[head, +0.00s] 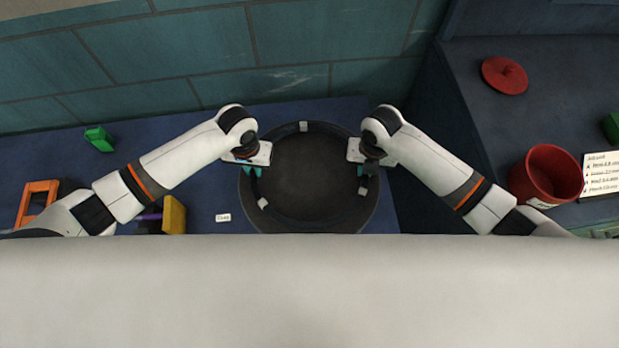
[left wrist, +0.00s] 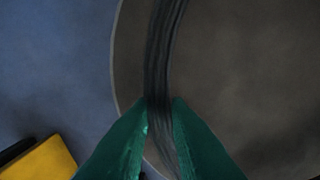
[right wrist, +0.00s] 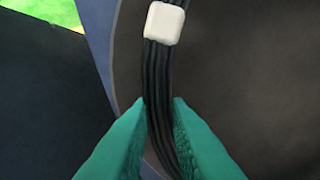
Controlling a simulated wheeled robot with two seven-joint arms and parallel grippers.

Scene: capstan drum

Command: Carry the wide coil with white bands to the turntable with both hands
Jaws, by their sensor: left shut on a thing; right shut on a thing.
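The wide coil (head: 285,127) is a black ring with white bands, seen over the dark round turntable (head: 310,170) in the head view. My left gripper (head: 253,170) is shut on the coil's left side; its green fingertips (left wrist: 160,105) pinch the black strands (left wrist: 163,50) in the left wrist view. My right gripper (head: 364,170) is shut on the coil's right side; its fingertips (right wrist: 160,108) pinch the strands just below a white band (right wrist: 164,23) in the right wrist view. I cannot tell whether the coil touches the turntable or hangs slightly above it.
On the left of the blue table are a green block (head: 99,138), an orange frame (head: 37,200), a yellow block (head: 174,215) and a small white label (head: 223,217). At right, a dark surface holds a red lid (head: 505,75), a red pot (head: 548,175) and a written card (head: 601,173).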

